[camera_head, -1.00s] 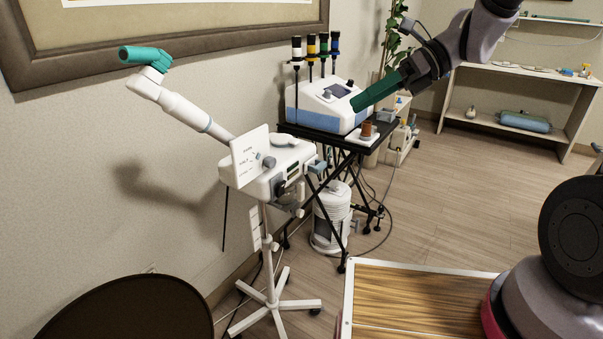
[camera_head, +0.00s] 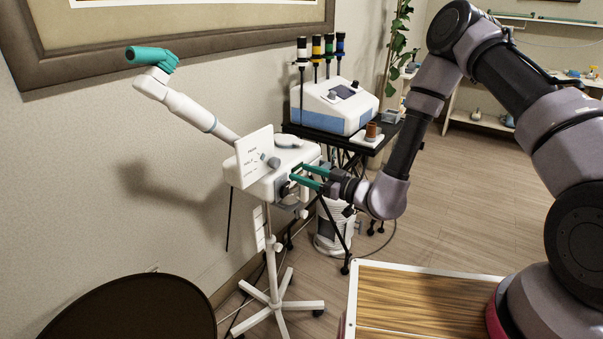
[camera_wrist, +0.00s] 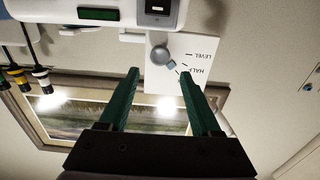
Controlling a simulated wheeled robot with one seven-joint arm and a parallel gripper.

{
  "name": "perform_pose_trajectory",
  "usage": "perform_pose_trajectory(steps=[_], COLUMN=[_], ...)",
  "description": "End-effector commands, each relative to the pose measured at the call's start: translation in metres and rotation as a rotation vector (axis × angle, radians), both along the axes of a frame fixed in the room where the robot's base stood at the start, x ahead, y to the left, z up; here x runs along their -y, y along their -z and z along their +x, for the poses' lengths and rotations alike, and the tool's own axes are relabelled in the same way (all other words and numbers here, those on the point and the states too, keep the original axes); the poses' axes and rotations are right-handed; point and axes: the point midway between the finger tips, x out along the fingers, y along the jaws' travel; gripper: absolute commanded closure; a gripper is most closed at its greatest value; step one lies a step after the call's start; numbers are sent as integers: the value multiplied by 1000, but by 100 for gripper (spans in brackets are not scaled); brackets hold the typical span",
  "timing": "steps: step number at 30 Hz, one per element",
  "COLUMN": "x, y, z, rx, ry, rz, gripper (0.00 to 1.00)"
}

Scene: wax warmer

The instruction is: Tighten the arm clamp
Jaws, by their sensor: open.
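The white device (camera_head: 262,182) stands on a wheeled pole, with a jointed white arm (camera_head: 183,105) ending in a teal head (camera_head: 150,55). A grey round knob (camera_head: 273,162) with a small blue-grey pointer sits by its white marked plate (camera_head: 253,150); it looks like the arm clamp. In the wrist view the knob (camera_wrist: 159,56) and the plate (camera_wrist: 190,62), reading LEVEL and HALF, appear upside down. My gripper (camera_head: 298,172) is open and empty, its teal fingers at the device's right front. In the wrist view my gripper (camera_wrist: 158,72) has the knob between and beyond its fingertips, apparently untouched.
A black cart (camera_head: 345,137) behind the device holds a white-and-blue machine (camera_head: 335,105) and a brown jar (camera_head: 371,130). A wooden-topped surface (camera_head: 420,310) is at the front right. A dark round seat (camera_head: 135,310) is at the front left. The wall is close behind.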

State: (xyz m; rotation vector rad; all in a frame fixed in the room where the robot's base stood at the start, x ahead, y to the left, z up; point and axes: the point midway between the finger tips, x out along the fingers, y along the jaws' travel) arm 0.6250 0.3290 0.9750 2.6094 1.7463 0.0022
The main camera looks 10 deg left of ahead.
Motion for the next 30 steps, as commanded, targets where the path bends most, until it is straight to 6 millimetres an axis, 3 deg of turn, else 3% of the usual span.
perform_pose_trajectory(steps=[30], x=[-65], y=[0], z=[27], rx=[-2], ry=[0], rz=[1], gripper=[35])
